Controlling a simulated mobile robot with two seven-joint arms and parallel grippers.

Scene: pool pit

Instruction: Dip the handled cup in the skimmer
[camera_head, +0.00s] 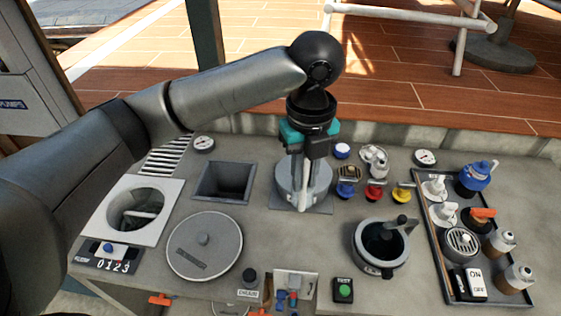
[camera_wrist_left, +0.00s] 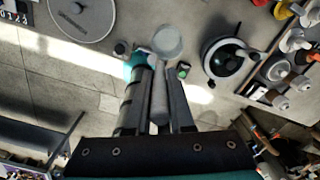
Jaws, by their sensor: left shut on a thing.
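My left gripper (camera_head: 307,165) points down over the middle of the counter. It is shut on the handled cup (camera_wrist_left: 167,42), whose pale, round end shows beyond the fingertips in the left wrist view. Its straight grey handle runs back between the fingers. In the head view the gripper and a grey round fixture (camera_head: 285,183) behind it make the cup hard to separate. The skimmer (camera_head: 113,212), a pale square plate with a round open well, is at the left, well apart from the gripper. My right gripper is not in view.
A grey round lid (camera_head: 205,250) lies beside the skimmer. A square opening (camera_head: 225,181) lies between skimmer and gripper. A dark-mouthed grey pot (camera_head: 381,262) stands right of the gripper. A black-rimmed tray (camera_head: 439,275) with bottles is at far right. Coloured valve knobs stand near the gripper.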

